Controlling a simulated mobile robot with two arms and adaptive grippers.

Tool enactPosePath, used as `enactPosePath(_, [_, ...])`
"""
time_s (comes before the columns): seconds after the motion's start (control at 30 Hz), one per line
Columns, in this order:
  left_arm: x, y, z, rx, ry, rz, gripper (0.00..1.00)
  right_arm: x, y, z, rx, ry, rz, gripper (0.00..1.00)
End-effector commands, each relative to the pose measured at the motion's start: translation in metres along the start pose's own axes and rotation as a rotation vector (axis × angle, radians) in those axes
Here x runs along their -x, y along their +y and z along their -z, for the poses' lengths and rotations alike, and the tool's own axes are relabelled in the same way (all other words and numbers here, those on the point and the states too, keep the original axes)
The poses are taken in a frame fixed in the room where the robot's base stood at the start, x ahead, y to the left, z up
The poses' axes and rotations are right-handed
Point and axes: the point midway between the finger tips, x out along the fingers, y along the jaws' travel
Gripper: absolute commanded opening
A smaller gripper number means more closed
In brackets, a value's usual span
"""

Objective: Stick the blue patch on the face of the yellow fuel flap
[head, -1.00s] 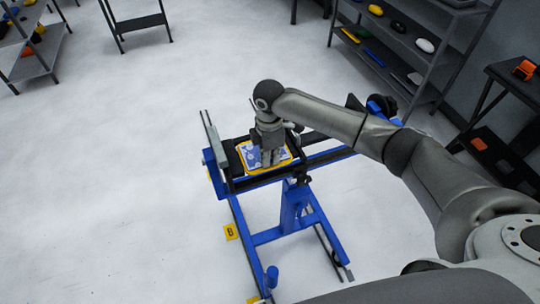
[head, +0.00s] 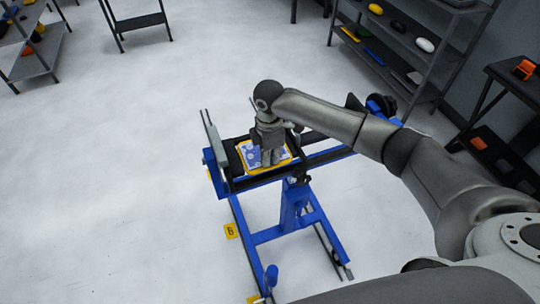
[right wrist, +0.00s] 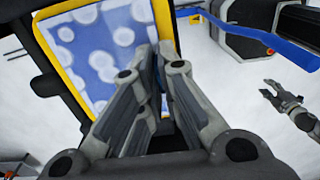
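The blue patch (head: 253,157) with pale round spots lies over the face of the yellow fuel flap (head: 264,170). The flap's yellow rim shows around the patch, and in the right wrist view the patch (right wrist: 97,50) looks flat within the rim (right wrist: 60,72). My right gripper (head: 270,163) points down over the patch, its fingertips at or very near the surface. Its fingers (right wrist: 160,50) are together, with nothing seen between them, and hide part of the patch. My left gripper (right wrist: 268,90) shows small at the right of the right wrist view, fingers apart and empty.
A blue stand (head: 293,207) with a dark frame holds the flap. A grey upright plate (head: 211,137) rises at its left end. Shelves (head: 400,45) stand behind at right, and a dark table (head: 515,85) at far right. Floor at left is clear.

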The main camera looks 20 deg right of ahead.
Motion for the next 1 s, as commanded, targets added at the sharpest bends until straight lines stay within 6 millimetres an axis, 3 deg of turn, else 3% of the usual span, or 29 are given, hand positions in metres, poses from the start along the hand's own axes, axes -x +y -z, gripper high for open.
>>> enactPosePath(0.13, [0.000,0.000,0.000,0.000,0.000,0.000,0.40,-0.001,0.000,0.000,0.000,0.000,0.000,0.00])
enactPosePath(0.2, [0.000,0.000,0.000,0.000,0.000,0.000,0.40,-0.001,0.000,0.000,0.000,0.000,0.000,0.12])
enactPosePath(0.37, [0.000,0.000,0.000,0.000,0.000,0.000,0.40,0.000,0.000,0.000,0.000,0.000,0.000,0.30])
enactPosePath(0.77, [0.000,0.000,-0.001,0.000,-0.001,0.000,0.40,0.006,0.000,0.000,0.000,0.000,-0.001,0.30])
enactPosePath(1.0, [0.000,0.000,0.000,0.000,0.000,0.000,0.40,0.050,0.001,0.000,0.001,0.001,-0.005,0.30])
